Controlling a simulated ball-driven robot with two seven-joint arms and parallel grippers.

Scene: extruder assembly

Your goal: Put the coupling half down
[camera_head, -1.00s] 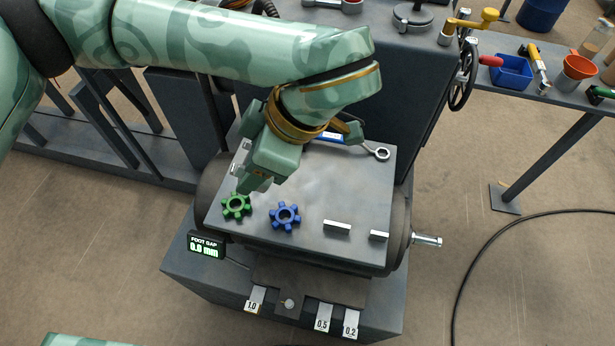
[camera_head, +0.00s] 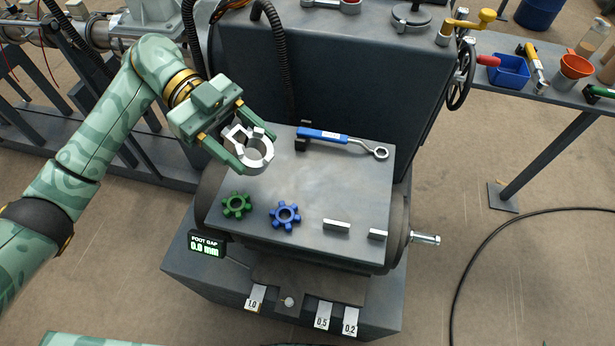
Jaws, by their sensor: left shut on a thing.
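The coupling half (camera_head: 254,155) is a silvery ring-shaped metal piece with jaws and a central hole. My left gripper (camera_head: 242,146) is shut on it, with a green finger on either side. It appears above the left rear part of the grey motor top plate (camera_head: 310,190); I cannot tell whether it touches the plate. The green spider (camera_head: 236,206) and the blue spider (camera_head: 285,216) lie flat on the plate in front of it. My right gripper is not in view.
A blue-handled ring wrench (camera_head: 340,140) lies along the plate's rear edge. Two small metal bars (camera_head: 337,227) lie at the front right. The plate's middle and right are clear. A dark housing (camera_head: 350,70) rises behind. The gap display (camera_head: 206,246) reads 0.0 mm.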

